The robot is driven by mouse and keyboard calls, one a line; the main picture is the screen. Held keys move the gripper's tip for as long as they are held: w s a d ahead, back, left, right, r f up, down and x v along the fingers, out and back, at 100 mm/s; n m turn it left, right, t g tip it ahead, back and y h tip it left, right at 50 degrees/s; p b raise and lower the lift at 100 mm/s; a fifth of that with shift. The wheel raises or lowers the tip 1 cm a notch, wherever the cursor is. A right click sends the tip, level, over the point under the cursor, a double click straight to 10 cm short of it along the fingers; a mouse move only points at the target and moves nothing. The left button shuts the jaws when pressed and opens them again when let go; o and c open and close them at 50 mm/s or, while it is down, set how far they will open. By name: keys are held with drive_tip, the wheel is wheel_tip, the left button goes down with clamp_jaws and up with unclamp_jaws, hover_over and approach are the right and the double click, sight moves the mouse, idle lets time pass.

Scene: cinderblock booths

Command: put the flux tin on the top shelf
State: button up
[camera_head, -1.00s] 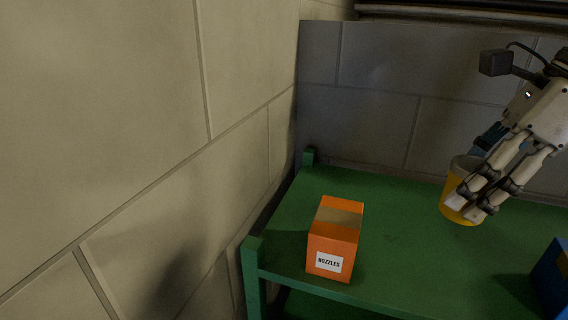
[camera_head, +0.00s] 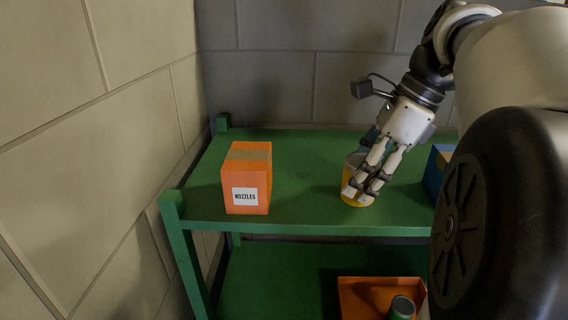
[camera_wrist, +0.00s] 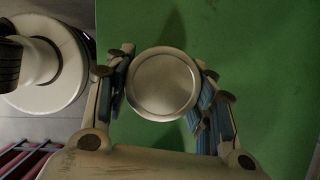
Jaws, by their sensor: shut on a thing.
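A yellow tin with a grey lid (camera_head: 352,161) is at the top shelf (camera_head: 300,150) of a green rack, towards its right part; no label on it shows, so I cannot read whether it is the flux tin. My gripper (camera_head: 360,187) reaches down from above and is shut on this tin, with fingers on its sides. In the wrist view the round pale lid (camera_wrist: 163,84) sits between the fingers, over green shelf surface. The tin looks upright; I cannot tell if its base touches the shelf.
An orange box labelled NOZZLES (camera_head: 246,178) stands left of the tin on the top shelf. A blue box (camera_head: 436,168) is close on the right. Below, an orange tray (camera_head: 362,290) holds a can (camera_head: 401,308). Block walls close the left and back.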

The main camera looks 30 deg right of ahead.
drive_tip(key=shift+d+r, duration=0.1)
drive_tip(key=shift+d, duration=0.1)
drive_tip(key=shift+s+a, duration=0.1)
drive_tip(key=shift+s, duration=0.2)
drive_tip(key=shift+a, duration=0.15)
drive_tip(key=o, duration=0.9)
drive_tip(key=shift+w, duration=0.15)
drive_tip(key=shift+o, duration=1.4)
drive_tip(key=shift+d+r, duration=0.2)
drive_tip(key=p+v, duration=0.3)
drive_tip(key=v, duration=0.8)
drive_tip(key=shift+s+r, duration=0.25)
drive_tip(key=shift+r, duration=0.05)
